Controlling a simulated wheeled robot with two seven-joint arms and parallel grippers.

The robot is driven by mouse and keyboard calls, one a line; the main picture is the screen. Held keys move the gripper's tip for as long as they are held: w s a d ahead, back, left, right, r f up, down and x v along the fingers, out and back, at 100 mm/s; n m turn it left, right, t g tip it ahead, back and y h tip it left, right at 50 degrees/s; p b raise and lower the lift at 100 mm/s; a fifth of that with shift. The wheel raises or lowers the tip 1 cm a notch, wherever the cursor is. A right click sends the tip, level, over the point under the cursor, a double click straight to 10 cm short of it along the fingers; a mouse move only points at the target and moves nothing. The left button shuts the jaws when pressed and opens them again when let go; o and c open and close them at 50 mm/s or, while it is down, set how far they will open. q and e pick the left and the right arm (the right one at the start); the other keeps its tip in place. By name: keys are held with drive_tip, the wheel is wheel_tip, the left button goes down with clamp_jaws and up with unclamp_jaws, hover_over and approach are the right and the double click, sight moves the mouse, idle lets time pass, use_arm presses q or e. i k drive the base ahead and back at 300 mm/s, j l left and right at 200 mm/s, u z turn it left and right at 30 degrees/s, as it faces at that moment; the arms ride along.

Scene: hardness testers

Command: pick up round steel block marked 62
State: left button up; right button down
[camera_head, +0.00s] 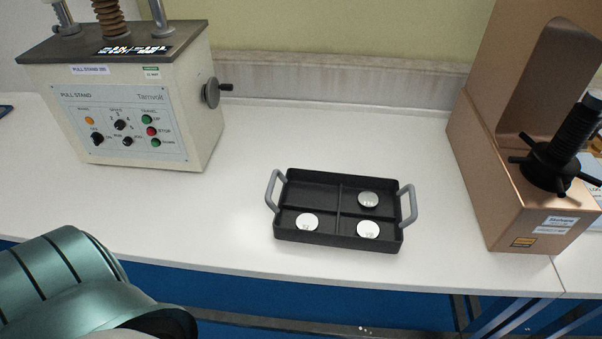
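A black tray (340,183) with grey handles at its left and right ends stands on the white bench. It is split into several compartments and holds three round steel blocks. One steel block (368,199) lies in the back right compartment, one steel block (307,222) in the front left, and one steel block (368,230) in the front right. The back left compartment is empty. Marks on the blocks are too small to read, so I cannot tell which is 62. Neither gripper shows; only a teal arm part of mine is at the lower left.
A pull stand (190,120) with knobs and a side handwheel stands at the back left. A copper-coloured tester (500,190) with a black spoked wheel stands at the right. The white bench (220,215) is clear around the tray; its front edge lies below the tray.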

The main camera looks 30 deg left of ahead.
sight(307, 221)
drive_tip(key=k+u, duration=0.15)
drive_tip(key=u, duration=0.75)
drive_tip(key=l+u, duration=0.25)
drive_tip(key=u, duration=0.15)
drive_tip(key=l+u, duration=0.5)
drive_tip(key=u, duration=0.25)
